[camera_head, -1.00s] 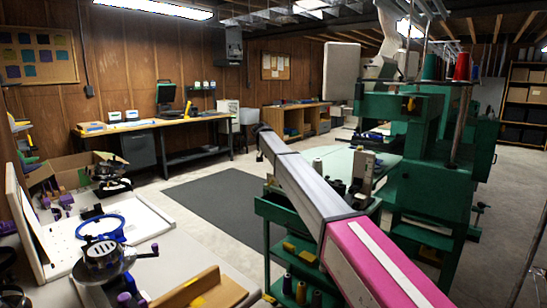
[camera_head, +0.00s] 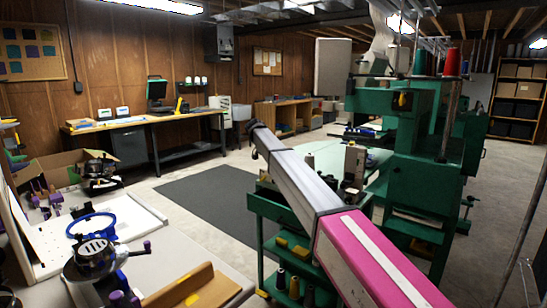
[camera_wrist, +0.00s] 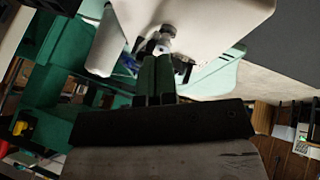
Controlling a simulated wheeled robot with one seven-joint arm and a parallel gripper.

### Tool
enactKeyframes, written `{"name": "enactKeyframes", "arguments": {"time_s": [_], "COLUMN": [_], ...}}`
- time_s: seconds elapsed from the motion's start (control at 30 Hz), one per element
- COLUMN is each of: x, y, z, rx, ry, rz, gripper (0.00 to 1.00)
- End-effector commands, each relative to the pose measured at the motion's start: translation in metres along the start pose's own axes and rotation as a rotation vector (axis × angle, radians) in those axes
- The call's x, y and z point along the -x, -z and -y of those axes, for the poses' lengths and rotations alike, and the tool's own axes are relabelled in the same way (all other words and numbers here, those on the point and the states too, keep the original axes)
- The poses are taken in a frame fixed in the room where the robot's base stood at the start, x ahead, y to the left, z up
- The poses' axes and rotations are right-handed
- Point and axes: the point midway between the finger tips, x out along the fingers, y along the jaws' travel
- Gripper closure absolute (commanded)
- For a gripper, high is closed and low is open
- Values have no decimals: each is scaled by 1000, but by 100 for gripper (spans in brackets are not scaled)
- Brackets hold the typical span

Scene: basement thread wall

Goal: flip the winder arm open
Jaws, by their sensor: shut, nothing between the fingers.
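In the wrist view, my gripper (camera_wrist: 158,68) is shut and empty. Its two greenish fingers lie together and point up the picture. Their tips are close below a small metal knob (camera_wrist: 167,31) with dark parts, beside a cream-white body (camera_wrist: 205,18). I cannot tell whether they touch it. In the head view, a small cream device (camera_head: 354,162) with dark parts stands by the pale green table, and looks like the same thing. The winder arm itself is too small and dark to make out. My gripper cannot be made out clearly in the head view.
The large green machine (camera_head: 425,160) with thread cones stands close on the right. A green cart (camera_head: 268,215) with several cones stands below. The left table (camera_head: 165,245) holds a metal device with a crank (camera_head: 95,252). A dark floor mat (camera_head: 210,195) lies clear.

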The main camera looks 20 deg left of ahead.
Motion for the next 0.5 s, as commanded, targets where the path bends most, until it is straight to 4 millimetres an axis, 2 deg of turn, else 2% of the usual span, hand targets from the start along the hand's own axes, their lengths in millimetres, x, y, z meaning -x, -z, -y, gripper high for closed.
{"name": "enactKeyframes", "arguments": {"time_s": [0.5], "x": [0], "y": [-16], "z": [-16], "rx": [161], "ry": [75], "rz": [-77], "gripper": [100]}}
